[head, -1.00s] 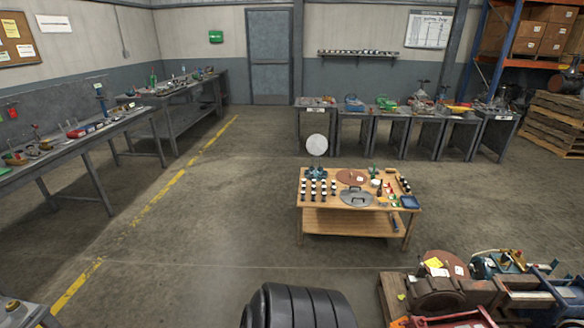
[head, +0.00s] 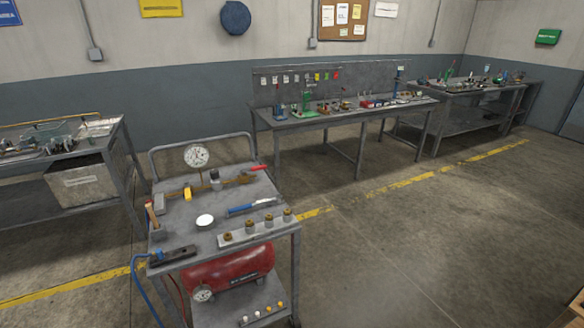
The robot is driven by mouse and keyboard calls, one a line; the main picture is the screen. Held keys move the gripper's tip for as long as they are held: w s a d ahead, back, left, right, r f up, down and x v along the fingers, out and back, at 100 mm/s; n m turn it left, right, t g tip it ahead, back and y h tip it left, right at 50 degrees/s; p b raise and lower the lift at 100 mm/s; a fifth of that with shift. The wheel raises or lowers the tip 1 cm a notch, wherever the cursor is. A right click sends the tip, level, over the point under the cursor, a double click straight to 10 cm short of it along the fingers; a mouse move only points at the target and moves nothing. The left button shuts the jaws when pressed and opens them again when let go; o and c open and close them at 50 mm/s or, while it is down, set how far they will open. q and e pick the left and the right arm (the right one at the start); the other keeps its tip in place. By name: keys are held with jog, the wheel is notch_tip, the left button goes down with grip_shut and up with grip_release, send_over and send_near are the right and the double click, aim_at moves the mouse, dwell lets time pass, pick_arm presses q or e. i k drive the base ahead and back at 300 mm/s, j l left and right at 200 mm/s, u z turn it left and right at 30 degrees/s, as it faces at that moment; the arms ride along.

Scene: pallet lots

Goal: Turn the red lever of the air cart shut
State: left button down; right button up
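The air cart (head: 180,228) stands left of centre in the head view, a grey metal cart with a raised back rail. On its top, a brass pipe assembly (head: 222,184) runs across the far part, with a round white gauge (head: 196,156) above it. The red lever (head: 258,168) is at the right end of this pipe and sticks out to the right near the cart's far right edge. Its exact angle to the pipe is hard to tell at this size. A red tank (head: 230,268) sits on the cart's lower level. Neither of my grippers shows in the view.
A blue-handled tool (head: 250,207), a white disc (head: 205,221) and a strip with several brass fittings (head: 250,232) lie on the cart top. A blue hose (head: 137,275) hangs at its left. Workbenches (head: 350,115) line the wall. The floor (head: 400,240) to the right is open.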

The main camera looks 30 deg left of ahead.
aim_at(257, 169)
jog(key=u, duration=1.2)
jog(key=i+l+z, duration=0.25)
jog(key=z, duration=0.2)
jog(key=i+l+z, duration=0.3)
jog(key=z, duration=0.15)
jog(key=i+l+z, duration=0.15)
jog(key=i+z, duration=0.3)
jog(key=i+l+z, duration=0.1)
jog(key=i+l, duration=0.15)
jog(key=i, duration=0.3)
jog(key=i+l+z, duration=0.15)
jog(key=i, duration=0.4)
jog(key=i+j+u, duration=0.25)
jog(key=u, duration=0.2)
jog(key=i+j+u, duration=0.1)
jog(key=i+u, duration=0.8)
jog(key=i+l+u, duration=0.15)
jog(key=u, duration=0.3)
jog(key=i+l+u, duration=0.45)
jog(key=j, duration=0.1)
